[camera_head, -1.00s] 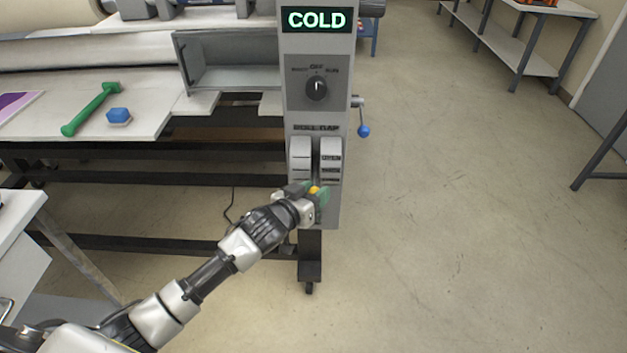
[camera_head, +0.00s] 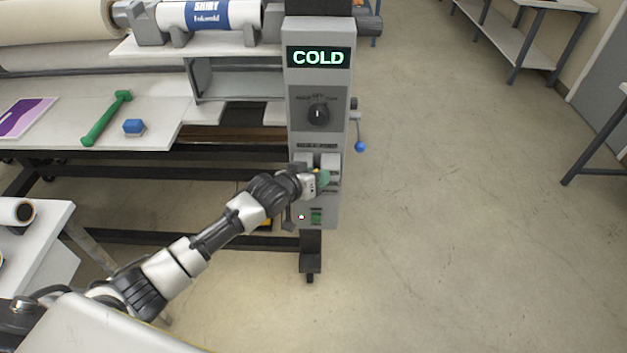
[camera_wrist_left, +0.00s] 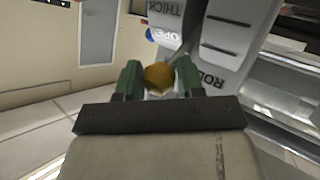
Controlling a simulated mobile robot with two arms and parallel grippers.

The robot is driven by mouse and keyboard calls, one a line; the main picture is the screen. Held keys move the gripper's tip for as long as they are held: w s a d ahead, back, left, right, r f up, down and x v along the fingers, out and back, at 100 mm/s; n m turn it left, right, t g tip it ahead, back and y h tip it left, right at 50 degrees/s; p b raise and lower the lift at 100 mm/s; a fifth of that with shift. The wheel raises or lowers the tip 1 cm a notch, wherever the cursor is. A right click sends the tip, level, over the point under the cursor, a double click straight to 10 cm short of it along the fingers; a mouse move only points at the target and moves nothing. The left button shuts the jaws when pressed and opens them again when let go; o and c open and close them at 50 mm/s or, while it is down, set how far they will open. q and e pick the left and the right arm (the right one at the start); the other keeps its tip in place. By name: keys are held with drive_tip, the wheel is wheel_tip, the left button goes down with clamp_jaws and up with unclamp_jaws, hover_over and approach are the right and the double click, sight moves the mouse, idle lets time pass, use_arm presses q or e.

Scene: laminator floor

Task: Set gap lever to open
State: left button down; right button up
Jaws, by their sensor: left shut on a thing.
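The gap lever's yellow knob (camera_wrist_left: 158,76) sits between the two green fingertips of my left gripper (camera_wrist_left: 158,80) in the wrist view. In the head view my left gripper (camera_head: 320,179) is shut on it in front of the roll gap panel (camera_head: 331,205), near the top of the slotted plates. The knob is mostly hidden there by the gripper. My right gripper is not in view.
Above the panel are a dial (camera_head: 318,114) and a "COLD" display (camera_head: 318,57). A blue-knobbed crank (camera_head: 360,146) sticks out on the right. A green tool (camera_head: 106,118) and a blue block (camera_head: 133,127) lie on the laminator table. The floor on the right is clear.

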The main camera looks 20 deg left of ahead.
use_arm(q)
drive_tip(key=shift+w+d+r, duration=0.1)
drive_tip(key=shift+w+r, duration=0.1)
drive_tip(key=shift+r, duration=0.3)
drive_tip(key=c, duration=0.9)
unclamp_jaws()
drive_tip(key=shift+w, duration=0.1)
drive_tip(key=shift+o, duration=0.7)
drive_tip(key=shift+w+d+f, duration=0.1)
drive_tip(key=shift+f, duration=0.2)
drive_tip(key=shift+s+a, duration=0.25)
drive_tip(key=shift+s, duration=0.2)
drive_tip(key=b+v, duration=0.1)
drive_tip(key=v, duration=0.8)
drive_tip(key=shift+s+r+b, duration=0.25)
drive_tip(key=shift+r+b, duration=0.1)
drive_tip(key=shift+b, duration=0.05)
